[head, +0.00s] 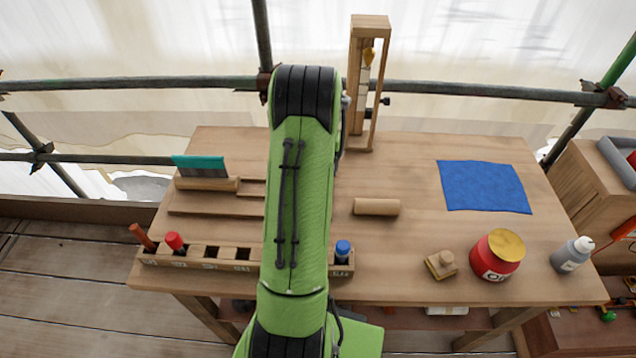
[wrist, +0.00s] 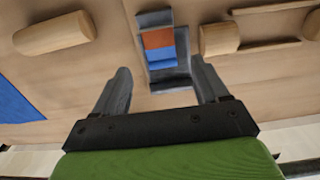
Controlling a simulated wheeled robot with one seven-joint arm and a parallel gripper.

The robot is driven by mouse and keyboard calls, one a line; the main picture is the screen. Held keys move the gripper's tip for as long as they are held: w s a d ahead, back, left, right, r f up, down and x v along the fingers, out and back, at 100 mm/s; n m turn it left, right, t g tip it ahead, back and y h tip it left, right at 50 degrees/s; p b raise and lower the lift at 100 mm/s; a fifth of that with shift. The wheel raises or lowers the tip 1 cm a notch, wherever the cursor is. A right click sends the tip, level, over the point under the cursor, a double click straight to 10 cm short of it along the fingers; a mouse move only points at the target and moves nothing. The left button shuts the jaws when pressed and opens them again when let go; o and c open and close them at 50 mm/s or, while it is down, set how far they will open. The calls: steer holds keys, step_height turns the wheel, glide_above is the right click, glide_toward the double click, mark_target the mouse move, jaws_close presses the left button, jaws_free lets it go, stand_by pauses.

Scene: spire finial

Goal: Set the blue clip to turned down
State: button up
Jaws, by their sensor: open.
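In the wrist view a small grey holder (wrist: 172,80) lies on the table between my fingers. It carries an orange-brown band (wrist: 158,39) and a bright blue part (wrist: 160,55), which may be the blue clip. I cannot tell for sure whether the blue part is turned up or down. My gripper (wrist: 160,68) is open, its two grey fingers apart on either side of the holder, with nothing seen gripped. In the head view my green arm covers the holder and my gripper.
On the wooden table (head: 420,233) are a wooden roller (head: 377,207), blue cloth (head: 484,186), red jar (head: 497,256), grey bottle (head: 571,255), wooden stamp-like block (head: 441,264), slotted rack (head: 200,257) and teal-bladed tool (head: 203,168). A tall wooden frame (head: 371,85) stands behind.

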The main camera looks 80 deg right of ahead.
step_height(320, 180, down, 6)
steer(key=shift+f+b, duration=0.1)
steer(key=shift+b, duration=0.25)
steer(key=c, duration=1.1)
steer(key=shift+o, duration=0.2)
steer(key=shift+w+r+y+p, duration=0.15)
steer(key=shift+y+p, duration=0.25)
steer(key=shift+p, duration=0.45)
steer(key=shift+d+f+y+p, duration=0.15)
steer(key=shift+f+y+p, duration=0.1)
steer(key=shift+y+p, duration=0.1)
steer(key=o, duration=1.1)
steer(key=shift+c, duration=0.2)
